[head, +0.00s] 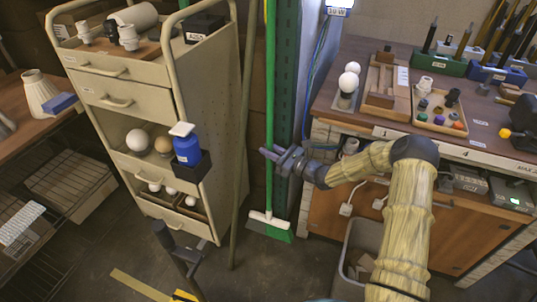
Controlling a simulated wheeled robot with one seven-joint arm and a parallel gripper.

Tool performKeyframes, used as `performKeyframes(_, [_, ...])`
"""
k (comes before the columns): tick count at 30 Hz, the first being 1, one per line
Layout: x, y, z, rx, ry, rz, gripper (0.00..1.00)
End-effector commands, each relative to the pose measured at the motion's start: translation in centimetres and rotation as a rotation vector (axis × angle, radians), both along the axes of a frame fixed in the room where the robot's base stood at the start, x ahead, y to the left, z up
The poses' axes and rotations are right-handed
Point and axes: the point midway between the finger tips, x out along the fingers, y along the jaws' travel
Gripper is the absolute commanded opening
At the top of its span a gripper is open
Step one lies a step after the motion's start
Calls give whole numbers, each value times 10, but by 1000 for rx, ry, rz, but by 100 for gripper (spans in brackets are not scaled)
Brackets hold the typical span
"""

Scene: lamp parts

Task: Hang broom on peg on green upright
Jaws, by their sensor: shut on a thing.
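The broom has a bright green handle (270,75) running nearly vertical up out of the top of the head view. Its head, a white block over green bristles (280,234), is low down near the floor; I cannot tell whether it touches. My gripper (270,153) reaches in from the right and is shut on the broom handle, well above the broom head. The dark green upright (286,85) stands just right of the handle, partly behind it and my gripper. I cannot make out the peg, and the broom's top end is out of view.
A beige drawer cart (150,90) stands left, with a blue bottle (187,147) on its side shelf. A thin brown pole (241,140) leans between cart and broom. A workbench (440,140) with trays is right, above a grey bin (352,250). Blue cables hang beside the upright.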

Motion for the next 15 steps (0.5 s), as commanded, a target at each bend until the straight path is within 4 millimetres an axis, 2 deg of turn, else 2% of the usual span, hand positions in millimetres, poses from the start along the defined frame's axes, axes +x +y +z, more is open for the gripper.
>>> performKeyframes(15, [22,-8,-1,2,-5,0,0])
